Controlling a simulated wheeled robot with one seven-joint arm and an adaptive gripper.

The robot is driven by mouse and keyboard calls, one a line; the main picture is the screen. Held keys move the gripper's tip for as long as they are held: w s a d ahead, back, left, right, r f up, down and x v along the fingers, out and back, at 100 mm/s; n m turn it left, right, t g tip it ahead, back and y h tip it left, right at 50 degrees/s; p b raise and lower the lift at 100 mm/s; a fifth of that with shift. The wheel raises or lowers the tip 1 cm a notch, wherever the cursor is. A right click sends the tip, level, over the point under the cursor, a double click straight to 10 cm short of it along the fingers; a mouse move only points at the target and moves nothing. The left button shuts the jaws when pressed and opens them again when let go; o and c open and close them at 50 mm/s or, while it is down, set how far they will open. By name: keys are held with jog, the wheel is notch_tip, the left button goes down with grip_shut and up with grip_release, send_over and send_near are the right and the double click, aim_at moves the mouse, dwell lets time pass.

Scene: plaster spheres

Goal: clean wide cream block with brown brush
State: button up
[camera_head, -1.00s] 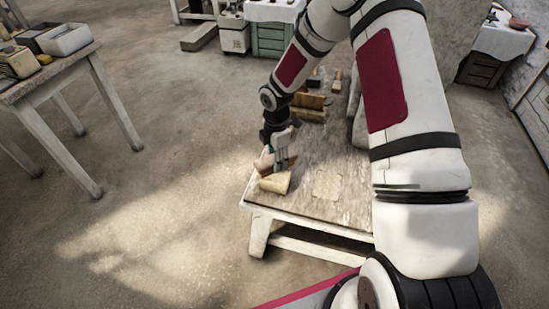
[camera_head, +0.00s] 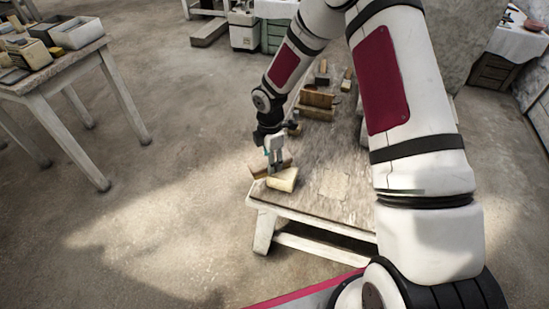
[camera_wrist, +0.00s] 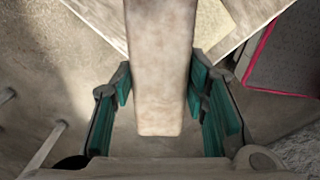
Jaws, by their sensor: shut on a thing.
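The wide cream block (camera_head: 283,179) lies near the front left corner of the low worn bench in the head view. My gripper (camera_head: 275,162) points down just behind the block and is shut on the brown brush (camera_head: 257,170). The brush shows on both sides of the fingers, close against the block's back edge; whether they touch is unclear. In the wrist view, the brush's pale wooden part (camera_wrist: 160,75) stands between my teal-padded fingers (camera_wrist: 162,100). Its bristles are hidden there. A cream surface (camera_wrist: 213,24), probably the block, shows beside it.
A side table (camera_head: 50,66) with boxes stands at left. Open floor lies between.

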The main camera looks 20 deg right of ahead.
jog(key=shift+w+d+r+p, duration=0.1)
jog(key=shift+d+r+p, duration=0.15)
jog(key=shift+d+r, duration=0.25)
jog(key=shift+w+d+r+p, duration=0.1)
jog(key=shift+d+r+p, duration=0.15)
jog(key=shift+d, duration=0.35)
jog(key=shift+f, duration=0.15)
jog(key=shift+f+b, duration=0.45)
jog(key=shift+f, duration=0.2)
dwell(0.4)
jog(key=shift+d+r, duration=0.1)
jog(key=shift+d, duration=0.45)
jog(key=shift+w+d, duration=0.15)
jog(key=shift+d, duration=0.4)
